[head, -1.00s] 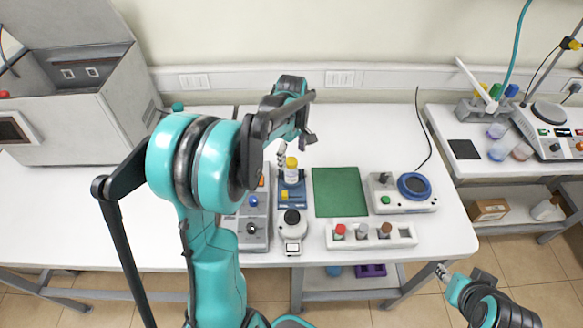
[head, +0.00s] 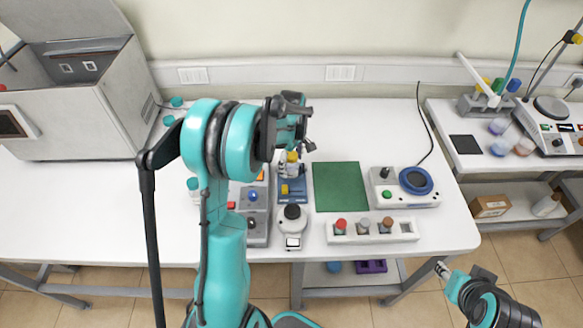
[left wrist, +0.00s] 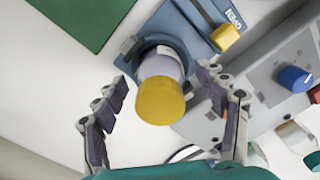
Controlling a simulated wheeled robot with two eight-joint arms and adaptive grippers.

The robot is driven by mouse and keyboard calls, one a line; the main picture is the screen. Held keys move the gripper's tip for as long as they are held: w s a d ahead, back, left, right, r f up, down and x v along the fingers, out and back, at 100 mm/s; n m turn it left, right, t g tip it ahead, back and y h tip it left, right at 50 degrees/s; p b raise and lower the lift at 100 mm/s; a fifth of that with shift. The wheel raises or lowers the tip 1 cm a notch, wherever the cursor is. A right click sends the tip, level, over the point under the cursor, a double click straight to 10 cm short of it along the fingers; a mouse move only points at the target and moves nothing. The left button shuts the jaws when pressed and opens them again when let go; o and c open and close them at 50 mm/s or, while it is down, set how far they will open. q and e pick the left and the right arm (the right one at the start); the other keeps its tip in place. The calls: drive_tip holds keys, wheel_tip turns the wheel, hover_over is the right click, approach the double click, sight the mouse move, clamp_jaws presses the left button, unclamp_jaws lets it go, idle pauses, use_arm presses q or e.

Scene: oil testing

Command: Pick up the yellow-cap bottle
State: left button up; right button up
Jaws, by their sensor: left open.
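The yellow-cap bottle (left wrist: 160,99) stands in the holder of a blue device (left wrist: 186,28) in the left wrist view. In the head view the bottle (head: 291,168) shows beside my left gripper, with the blue device (head: 291,193) under it. My left gripper (left wrist: 164,103) is open, with one finger on each side of the bottle. The fingers appear apart from the bottle. My right gripper (head: 440,267) is at the lower right of the head view, off the table; its fingers are too small to judge.
A green mat (head: 340,188) lies right of the blue device. A rack (head: 372,230) with several small bottles stands in front of it. A grey instrument (head: 256,213) is close on the left, and a round-topped device (head: 292,222) is in front. The table's back right is clear.

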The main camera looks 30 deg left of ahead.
use_arm(q)
drive_tip(key=c, duration=1.4)
drive_tip(key=shift+r, duration=0.15)
